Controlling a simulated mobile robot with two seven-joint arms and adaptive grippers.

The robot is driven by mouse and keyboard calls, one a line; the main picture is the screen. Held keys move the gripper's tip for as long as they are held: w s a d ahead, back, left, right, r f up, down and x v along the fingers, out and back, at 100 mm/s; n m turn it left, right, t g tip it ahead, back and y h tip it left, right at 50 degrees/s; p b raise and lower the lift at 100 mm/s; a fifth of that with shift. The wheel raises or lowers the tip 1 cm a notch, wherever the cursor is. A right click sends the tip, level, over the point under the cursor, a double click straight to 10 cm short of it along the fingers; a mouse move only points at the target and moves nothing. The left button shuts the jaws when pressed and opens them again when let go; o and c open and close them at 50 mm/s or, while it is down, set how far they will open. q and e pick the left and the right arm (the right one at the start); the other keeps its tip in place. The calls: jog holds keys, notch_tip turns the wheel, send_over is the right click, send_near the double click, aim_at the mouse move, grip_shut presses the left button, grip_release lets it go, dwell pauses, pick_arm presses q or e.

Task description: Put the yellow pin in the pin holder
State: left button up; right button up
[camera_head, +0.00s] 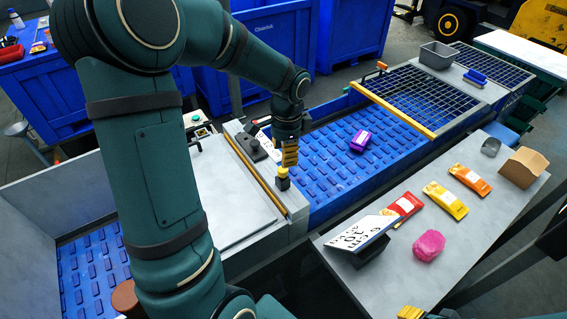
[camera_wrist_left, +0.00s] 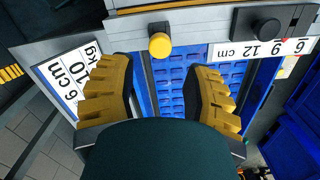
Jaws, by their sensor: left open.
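The yellow pin (camera_head: 282,172) shows as a round yellow head on top of a small black block (camera_head: 283,184) at the front end of the wooden-edged bar. In the left wrist view the yellow head (camera_wrist_left: 160,45) lies just beyond the fingertips, near the middle. I cannot tell how deep the pin sits or whether this block is the pin holder. My left gripper (camera_head: 290,153) is over the blue belt, close to the pin. Its ridged yellow fingers (camera_wrist_left: 160,88) are spread and empty. Yellow ridged tips (camera_head: 410,313) at the bottom edge look like my right gripper, mostly cut off.
A black knob on a block (camera_head: 252,146) stands left of the left gripper. A purple packet (camera_head: 360,141) lies on the blue belt (camera_head: 325,170). The grey side table (camera_head: 400,262) holds several packets, a pink lump (camera_head: 429,245) and a tilted sign (camera_head: 362,233).

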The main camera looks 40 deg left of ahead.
pick_arm(q)
notch_tip(320, 180, up, 5)
jog(key=shift+w+r, duration=0.1)
jog(key=shift+w, duration=0.05)
jog(key=shift+d, duration=0.1)
dwell(0.6)
